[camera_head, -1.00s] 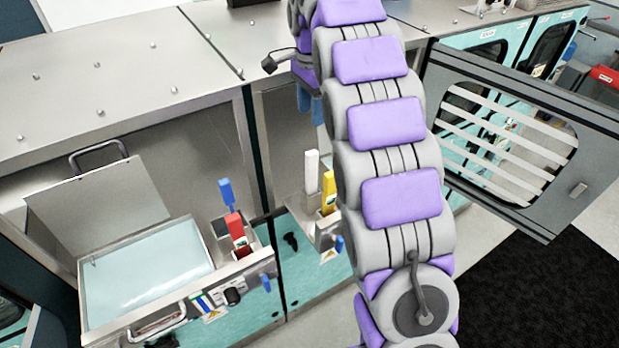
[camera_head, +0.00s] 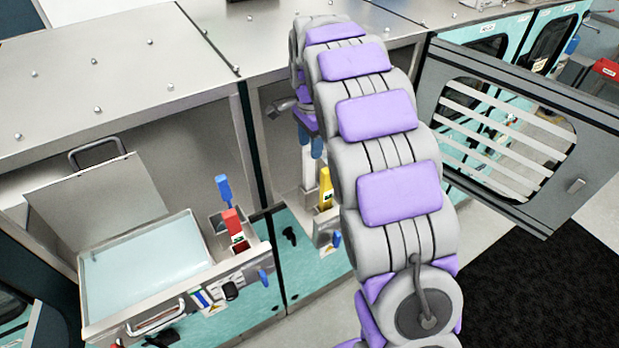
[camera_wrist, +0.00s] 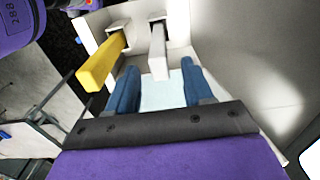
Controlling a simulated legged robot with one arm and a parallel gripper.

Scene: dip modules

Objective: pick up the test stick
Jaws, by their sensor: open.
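A white stick (camera_head: 308,170) stands upright in a holder of the right-hand module, beside a yellow stick (camera_head: 326,188). Which of the sticks is the test stick is not marked. My gripper (camera_head: 310,152) is open, with two blue fingers just above the white stick. In the wrist view, the white stick (camera_wrist: 159,56) shows between the finger ends, nearer the right finger, and the gap holds nothing gripped. The yellow stick (camera_wrist: 101,62) lies outside the left finger in that view. My arm hides part of the right-hand module.
The left module has a blue stick (camera_head: 224,190), a red stick (camera_head: 233,224) and a basin (camera_head: 150,255) with a raised lid (camera_head: 100,205). A metal cabinet top (camera_head: 110,70) overhangs both bays. An open slatted door (camera_head: 510,140) stands at right.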

